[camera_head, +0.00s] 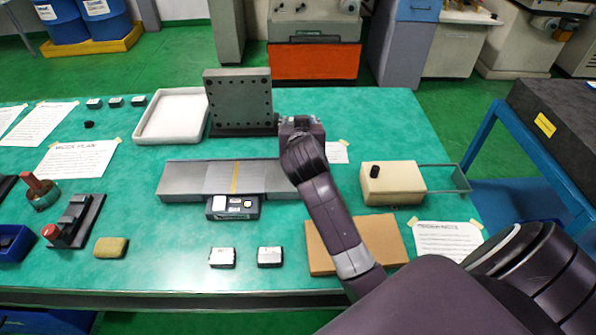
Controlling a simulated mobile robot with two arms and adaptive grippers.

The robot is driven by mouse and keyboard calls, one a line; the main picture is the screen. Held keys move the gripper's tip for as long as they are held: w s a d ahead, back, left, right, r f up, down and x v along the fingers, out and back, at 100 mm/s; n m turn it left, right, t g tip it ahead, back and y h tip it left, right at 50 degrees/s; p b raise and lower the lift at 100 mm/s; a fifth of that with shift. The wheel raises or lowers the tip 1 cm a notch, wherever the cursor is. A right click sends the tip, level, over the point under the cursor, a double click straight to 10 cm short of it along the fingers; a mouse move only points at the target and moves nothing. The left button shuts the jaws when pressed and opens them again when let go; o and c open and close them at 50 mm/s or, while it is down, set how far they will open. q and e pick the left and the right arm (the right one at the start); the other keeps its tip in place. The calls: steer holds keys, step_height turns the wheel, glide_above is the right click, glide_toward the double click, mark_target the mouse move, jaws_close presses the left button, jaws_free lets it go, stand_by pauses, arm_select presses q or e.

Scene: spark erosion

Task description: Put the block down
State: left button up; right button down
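My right arm reaches in from the lower right, and its gripper (300,124) is over the table just right of the upright drilled plate (240,98). The wrist covers most of the gripper, so I cannot tell whether its fingers are open or shut on a block. Two small silver-and-black blocks, a left one (222,258) and a right one (270,257), lie near the table's front edge. Several similar small blocks (115,102) stand in a row at the back left. My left gripper is not in view.
A long grey metal bar (190,180) lies mid-table with a small device (232,207) before it. A white tray (170,117) stands back left. A cream box (393,184) and brown board (387,238) are right. Green tabletop (395,115) is clear at back right.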

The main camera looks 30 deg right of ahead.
step_height(320, 180, down, 13)
steer(key=shift+s+d+r, duration=0.1)
steer(key=shift+r, duration=0.1)
step_height(320, 180, down, 4)
steer(key=shift+f, duration=0.1)
steer(key=c, duration=1.1)
jaws_free()
steer(key=shift+f, duration=0.15)
